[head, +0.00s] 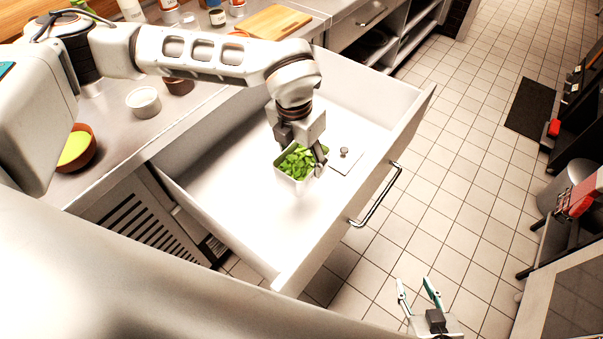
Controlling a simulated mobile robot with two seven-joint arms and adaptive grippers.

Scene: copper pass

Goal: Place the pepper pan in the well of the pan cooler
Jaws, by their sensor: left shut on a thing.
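The pepper pan (291,176) is a small pale square pan filled with chopped green pepper. My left gripper (318,162) comes down from above and is shut on the pan's far right side. The pan is over the inside of the open drawer of the pan cooler (225,180); I cannot tell whether it touches the drawer floor. A flat square lid with a round knob (345,153) lies in the drawer just right of the pan. No well opening is clearly visible; the pan and gripper may hide it. My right gripper (414,284) is open and empty, low in front of the drawer.
The drawer's front wall and bar handle (376,196) stand out over the tiled floor. The counter behind holds a green-filled bowl (76,149), a white cup (144,102), a cutting board (272,21) and bottles. Open floor lies to the right, with a dark mat (531,107).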

